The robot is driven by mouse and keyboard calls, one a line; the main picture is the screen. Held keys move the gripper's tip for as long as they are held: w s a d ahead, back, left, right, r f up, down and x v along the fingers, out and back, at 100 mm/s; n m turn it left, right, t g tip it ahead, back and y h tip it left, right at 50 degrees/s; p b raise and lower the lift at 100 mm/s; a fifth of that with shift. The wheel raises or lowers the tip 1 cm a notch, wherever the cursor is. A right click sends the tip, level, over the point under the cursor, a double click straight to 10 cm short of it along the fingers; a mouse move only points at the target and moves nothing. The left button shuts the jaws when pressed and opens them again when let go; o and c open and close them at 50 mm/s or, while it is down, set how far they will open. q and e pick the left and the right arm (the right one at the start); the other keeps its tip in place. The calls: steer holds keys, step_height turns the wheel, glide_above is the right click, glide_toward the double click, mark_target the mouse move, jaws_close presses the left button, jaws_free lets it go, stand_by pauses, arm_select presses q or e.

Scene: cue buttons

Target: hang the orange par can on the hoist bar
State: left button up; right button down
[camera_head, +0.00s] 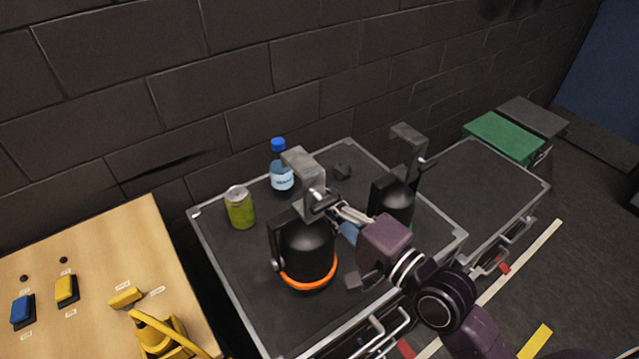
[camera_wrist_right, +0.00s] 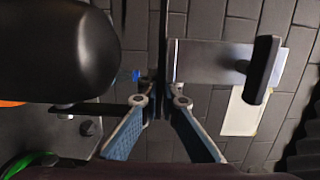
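The orange par can (camera_head: 308,250) is a black can with an orange ring around its lower end, a yoke and a grey hook clamp (camera_head: 302,168) on top. It is upright over the dark case top; I cannot tell whether it touches it. My right gripper (camera_head: 328,203) reaches in from the right and appears shut on its yoke, just below the clamp. The right wrist view shows the fingers (camera_wrist_right: 160,100) close together on a thin dark part, with the can body (camera_wrist_right: 65,50) left and the clamp (camera_wrist_right: 215,62) right.
A second black par can (camera_head: 393,203) with a green ring stands close at the right. A green drink can (camera_head: 240,207) and a blue-capped bottle (camera_head: 281,172) stand behind. A wooden panel (camera_head: 95,260) with buttons lies left, and a brick wall (camera_head: 250,75) behind.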

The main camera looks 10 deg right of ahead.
mark_target(305, 225)
steer(key=shift+f, duration=2.1)
steer(key=c, duration=2.6)
jaws_free()
steer(key=shift+f, duration=0.35)
steer(key=o, duration=0.4)
steer(key=shift+o, duration=0.2)
steer(key=shift+s+r, duration=0.1)
